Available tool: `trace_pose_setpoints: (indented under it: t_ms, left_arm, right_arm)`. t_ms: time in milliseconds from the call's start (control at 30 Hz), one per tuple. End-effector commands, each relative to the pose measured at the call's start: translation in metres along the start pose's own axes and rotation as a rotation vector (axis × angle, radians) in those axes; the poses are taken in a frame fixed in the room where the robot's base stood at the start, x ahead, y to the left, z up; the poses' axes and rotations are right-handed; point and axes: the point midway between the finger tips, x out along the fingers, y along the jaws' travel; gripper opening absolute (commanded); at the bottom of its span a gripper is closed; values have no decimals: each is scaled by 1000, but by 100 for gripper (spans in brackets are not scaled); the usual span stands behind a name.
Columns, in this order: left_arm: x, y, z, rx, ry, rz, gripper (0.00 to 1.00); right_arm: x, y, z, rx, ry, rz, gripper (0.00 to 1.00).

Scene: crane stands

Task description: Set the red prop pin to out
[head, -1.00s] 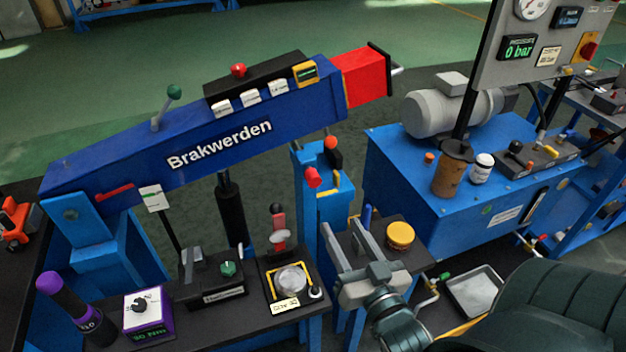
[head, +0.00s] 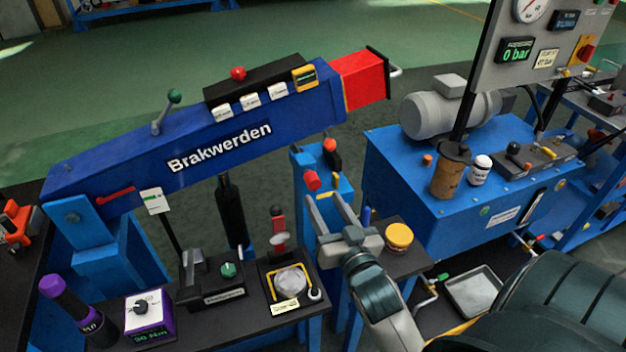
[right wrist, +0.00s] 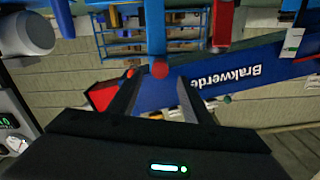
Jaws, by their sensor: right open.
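The red prop pin (head: 312,180) has a red knob and sits at the upper part of a blue upright post (head: 298,208) beneath the boom's red end. My right gripper (head: 324,202) is open, its two fingers pointing up toward the red knob, just below and in front of it. In the right wrist view the red knob (right wrist: 160,70) shows between and beyond the open fingertips, seemingly not gripped. My left gripper is not in view.
The blue boom (head: 220,140) lettered Brakwerden slopes above. A second post part with an orange-red knob (head: 330,146) stands close behind. A yellow-lidded jar (head: 398,238) stands right of my gripper. The blue pump unit (head: 450,205) carries a brown cup (head: 450,170).

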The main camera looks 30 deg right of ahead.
Motion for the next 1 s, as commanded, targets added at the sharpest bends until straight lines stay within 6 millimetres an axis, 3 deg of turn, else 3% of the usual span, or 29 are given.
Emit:
trace_pose_setpoints:
  t_ms: [200,433,633,933,1000]
  left_arm:
    - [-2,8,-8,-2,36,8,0]
    - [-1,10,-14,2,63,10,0]
    - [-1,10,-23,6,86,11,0]
    - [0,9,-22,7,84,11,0]
    - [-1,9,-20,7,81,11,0]
  right_arm:
    - [40,0,-1,0,0,-1,45]
    - [70,0,0,1,0,0,45]
    - [81,0,0,1,0,0,45]
    - [81,0,0,1,0,0,45]
    - [81,0,0,1,0,0,28]
